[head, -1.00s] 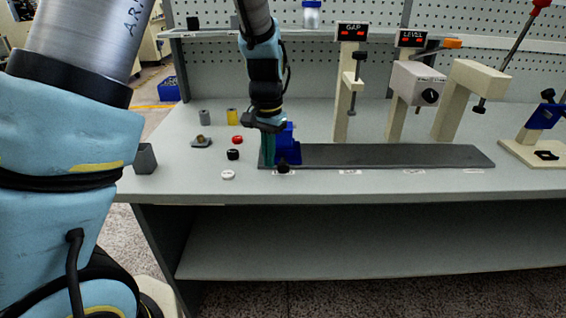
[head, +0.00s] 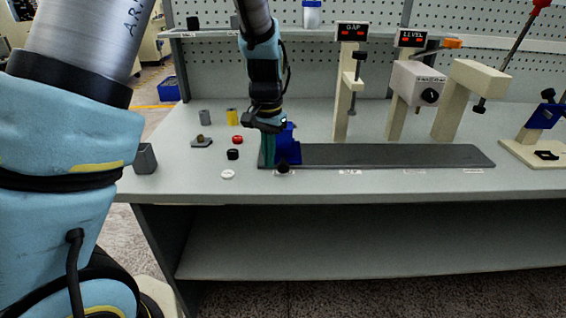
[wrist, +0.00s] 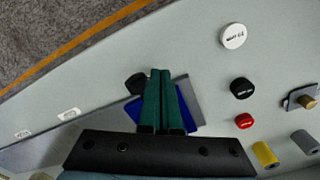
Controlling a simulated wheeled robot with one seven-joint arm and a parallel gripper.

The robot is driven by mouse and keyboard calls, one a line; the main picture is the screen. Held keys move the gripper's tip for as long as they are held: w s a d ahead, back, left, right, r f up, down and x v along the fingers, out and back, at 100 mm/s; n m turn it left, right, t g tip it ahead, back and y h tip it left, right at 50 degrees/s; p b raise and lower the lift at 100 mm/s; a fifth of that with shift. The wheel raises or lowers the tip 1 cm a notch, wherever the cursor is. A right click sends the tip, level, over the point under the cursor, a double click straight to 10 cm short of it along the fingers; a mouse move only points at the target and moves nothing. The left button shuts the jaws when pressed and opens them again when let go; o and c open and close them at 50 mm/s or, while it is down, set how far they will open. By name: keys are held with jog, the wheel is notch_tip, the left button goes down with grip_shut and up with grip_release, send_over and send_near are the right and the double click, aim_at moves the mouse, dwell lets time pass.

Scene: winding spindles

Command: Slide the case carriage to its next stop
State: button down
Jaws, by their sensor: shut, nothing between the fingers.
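The case carriage (head: 288,149) is a blue block at the left end of a long dark grey rail (head: 400,156), with a black knob (head: 283,168) at its front. My gripper (head: 267,163) points down just left of the carriage, its green fingers low over the rail's left end. In the wrist view the fingers (wrist: 160,73) are shut together with nothing between them. They cover part of the blue carriage (wrist: 190,115), and the knob (wrist: 135,84) shows beside them. I cannot tell whether the fingers touch the carriage.
The rail right of the carriage is bare, with small white labels (head: 350,172) along the table front. Gauge posts (head: 345,90) and a cream block (head: 480,78) stand behind. White (head: 228,174), black (head: 233,154) and red (head: 237,139) buttons lie to the left.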

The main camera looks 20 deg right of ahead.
aim_at(269, 177)
jog(key=shift+f+b, duration=0.9)
jog(key=shift+f, duration=0.8)
